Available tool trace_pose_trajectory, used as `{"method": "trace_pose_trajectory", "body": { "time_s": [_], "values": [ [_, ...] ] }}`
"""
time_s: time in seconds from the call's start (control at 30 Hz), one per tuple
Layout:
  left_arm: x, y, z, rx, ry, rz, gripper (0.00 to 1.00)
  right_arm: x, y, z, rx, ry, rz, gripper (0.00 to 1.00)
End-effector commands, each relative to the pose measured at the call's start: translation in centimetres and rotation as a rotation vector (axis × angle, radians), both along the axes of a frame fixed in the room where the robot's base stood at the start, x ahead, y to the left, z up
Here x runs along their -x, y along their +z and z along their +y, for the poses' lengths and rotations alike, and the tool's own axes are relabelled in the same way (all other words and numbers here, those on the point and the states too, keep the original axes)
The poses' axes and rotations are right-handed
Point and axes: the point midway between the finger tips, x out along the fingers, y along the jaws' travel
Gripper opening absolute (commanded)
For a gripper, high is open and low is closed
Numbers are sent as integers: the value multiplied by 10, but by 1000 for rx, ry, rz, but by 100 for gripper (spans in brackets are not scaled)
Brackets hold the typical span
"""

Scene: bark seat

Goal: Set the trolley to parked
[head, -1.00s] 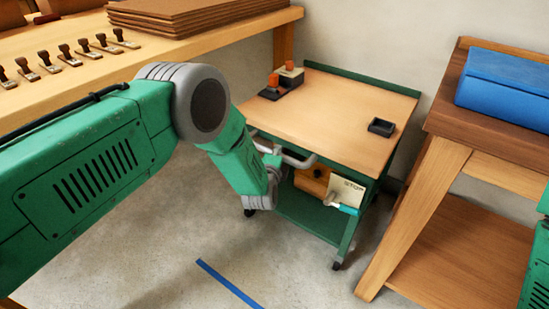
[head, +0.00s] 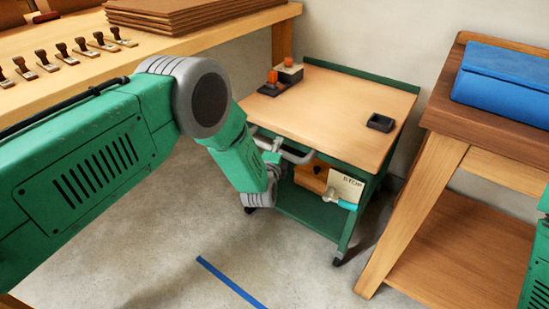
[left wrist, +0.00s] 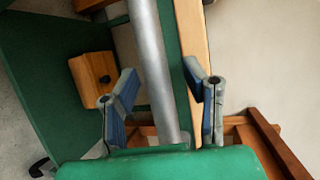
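The trolley (head: 335,98) has a green frame and a wooden top and stands on castors by the wall. A grey handle bar (head: 297,157) runs along its near side. A card reading STOP (head: 346,185) hangs below the top, with a cyan-tipped lever (head: 347,205) in front of it. My left gripper (head: 272,152) is at the handle. In the left wrist view its two fingers (left wrist: 163,78) stand apart, one on each side of the handle bar (left wrist: 152,60); a gap shows on both sides. My right gripper is out of view.
A bench (head: 215,30) with stamps and brown sheets stands at the left. A wooden table (head: 490,120) with a blue case (head: 505,85) stands close at the right. Blue tape (head: 230,283) marks the open floor. A wooden box (left wrist: 90,80) sits under the trolley top.

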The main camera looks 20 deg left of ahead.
Motion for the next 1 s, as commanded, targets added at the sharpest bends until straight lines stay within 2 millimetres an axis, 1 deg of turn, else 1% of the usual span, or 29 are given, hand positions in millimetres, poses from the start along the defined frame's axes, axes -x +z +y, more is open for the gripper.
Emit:
{"method": "trace_pose_trajectory", "body": {
  "time_s": [0.17, 0.4, 0.5, 0.6, 0.7, 1.0],
  "values": [
    [28, 5, -2, -2, -3, 3, 39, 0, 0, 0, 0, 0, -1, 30],
    [78, 13, -5, -2, -3, 4, 39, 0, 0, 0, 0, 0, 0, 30],
    [94, 16, -6, -2, -4, 4, 39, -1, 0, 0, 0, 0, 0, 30],
    [104, 17, -7, -1, -3, 4, 39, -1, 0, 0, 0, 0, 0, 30],
    [109, 19, -7, -2, -2, 2, 39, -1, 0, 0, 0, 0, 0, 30],
    [110, 19, -7, -1, -2, 2, 39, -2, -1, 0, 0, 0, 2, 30]
  ]
}}
